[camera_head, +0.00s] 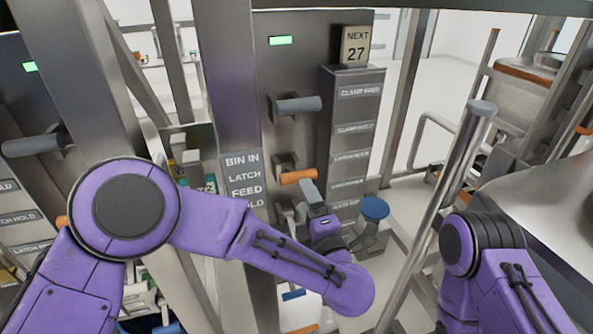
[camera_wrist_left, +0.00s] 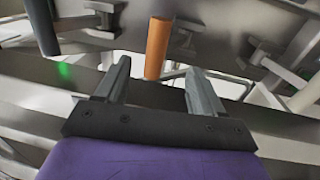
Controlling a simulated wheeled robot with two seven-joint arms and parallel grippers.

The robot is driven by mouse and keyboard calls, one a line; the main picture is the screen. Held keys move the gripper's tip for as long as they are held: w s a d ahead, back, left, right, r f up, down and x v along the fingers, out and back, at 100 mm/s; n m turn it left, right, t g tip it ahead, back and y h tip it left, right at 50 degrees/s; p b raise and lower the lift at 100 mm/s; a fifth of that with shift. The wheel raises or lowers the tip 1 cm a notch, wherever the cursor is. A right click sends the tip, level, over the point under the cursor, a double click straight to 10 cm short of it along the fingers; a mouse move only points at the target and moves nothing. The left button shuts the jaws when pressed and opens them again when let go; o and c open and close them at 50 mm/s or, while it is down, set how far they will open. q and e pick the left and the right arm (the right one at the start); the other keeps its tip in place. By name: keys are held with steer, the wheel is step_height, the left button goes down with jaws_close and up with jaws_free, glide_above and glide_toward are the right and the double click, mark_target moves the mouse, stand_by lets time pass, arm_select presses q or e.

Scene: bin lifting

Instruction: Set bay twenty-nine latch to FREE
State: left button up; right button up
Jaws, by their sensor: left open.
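An orange-gripped handle (camera_head: 298,176) sticks out from the grey bay panel (camera_head: 300,60). In the left wrist view the orange grip (camera_wrist_left: 157,46) stands just beyond and between the two fingertips. My left gripper (camera_head: 308,190) is just below the orange handle in the head view; its jaws (camera_wrist_left: 159,70) are apart and empty. I cannot tell whether a finger touches the grip. A sign (camera_head: 356,45) on the panel reads NEXT 27; I see no number 29. My right arm shows at the lower right, but its gripper is out of view.
A grey handle (camera_head: 298,104) sits above the orange one, below a green light (camera_head: 281,40). A label post (camera_head: 243,178) reads BIN IN, LATCH, FEED. A labelled column (camera_head: 353,130) stands right of the handles. A blue round-topped post (camera_head: 374,208) and metal pole (camera_head: 440,210) stand further right.

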mark_target(296, 176)
arm_select(q)
steer(key=p+x, duration=0.2)
steer(key=x, duration=0.4)
steer(key=shift+s, duration=0.1)
steer(key=shift+w+a, duration=0.2)
steer(key=shift+w, duration=0.4)
steer(key=shift+c, duration=0.3)
